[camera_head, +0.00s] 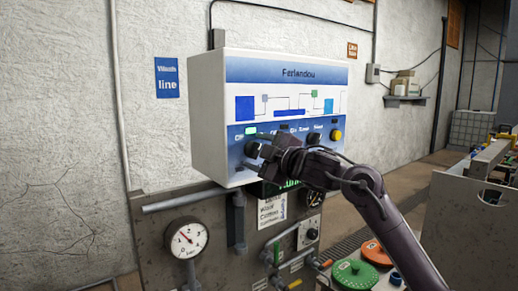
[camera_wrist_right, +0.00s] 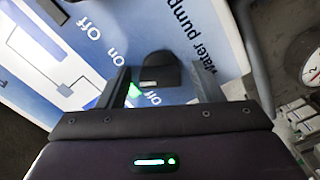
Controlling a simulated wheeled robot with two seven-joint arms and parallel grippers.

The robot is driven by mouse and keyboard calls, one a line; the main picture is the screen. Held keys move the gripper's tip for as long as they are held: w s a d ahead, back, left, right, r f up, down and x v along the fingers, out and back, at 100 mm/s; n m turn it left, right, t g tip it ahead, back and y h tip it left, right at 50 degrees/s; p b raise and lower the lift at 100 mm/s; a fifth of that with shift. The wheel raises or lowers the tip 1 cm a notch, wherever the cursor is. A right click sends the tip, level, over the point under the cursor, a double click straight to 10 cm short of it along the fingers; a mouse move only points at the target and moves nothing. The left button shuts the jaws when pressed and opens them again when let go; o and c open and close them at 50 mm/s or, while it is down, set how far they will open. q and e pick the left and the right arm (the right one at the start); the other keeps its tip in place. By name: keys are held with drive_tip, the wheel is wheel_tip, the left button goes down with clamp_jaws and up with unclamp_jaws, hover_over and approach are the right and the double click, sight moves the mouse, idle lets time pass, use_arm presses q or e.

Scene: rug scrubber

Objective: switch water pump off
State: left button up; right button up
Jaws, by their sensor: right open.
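The white control box (camera_head: 270,68) hangs on the wall, with a blue strip of knobs and lamps along its lower front. The black water pump knob (camera_wrist_right: 160,72) shows in the right wrist view, beside the printed words "water pump", "on" and "off". Its pointing direction is hard to tell. My right gripper (camera_head: 252,160) is at the strip's lower left, its jaws open. In the wrist view its two fingers stand on either side of the knob, with gaps visible. A green glow (camera_wrist_right: 134,90) shows by one finger. My left gripper is out of view.
Other dark knobs (camera_head: 314,138) and a yellow button (camera_head: 336,135) sit right of the gripper. Below are a pressure gauge (camera_head: 186,238), pipes and colored valve handles. Green (camera_head: 354,274) and orange (camera_head: 376,253) round lids stand lower right.

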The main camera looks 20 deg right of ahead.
drive_tip(key=c, duration=1)
drive_tip(key=shift+f+n, duration=0.1)
drive_tip(key=shift+n, duration=0.3)
drive_tip(key=n+b, duration=0.2)
drive_tip(key=n, duration=0.3)
drive_tip(key=shift+n, duration=0.3)
drive_tip(key=n+b, duration=0.1)
drive_tip(key=n, duration=0.4)
drive_tip(key=shift+o, duration=0.2)
drive_tip(key=shift+n, duration=0.4)
drive_tip(key=o, duration=1)
drive_tip(key=shift+c, duration=0.2)
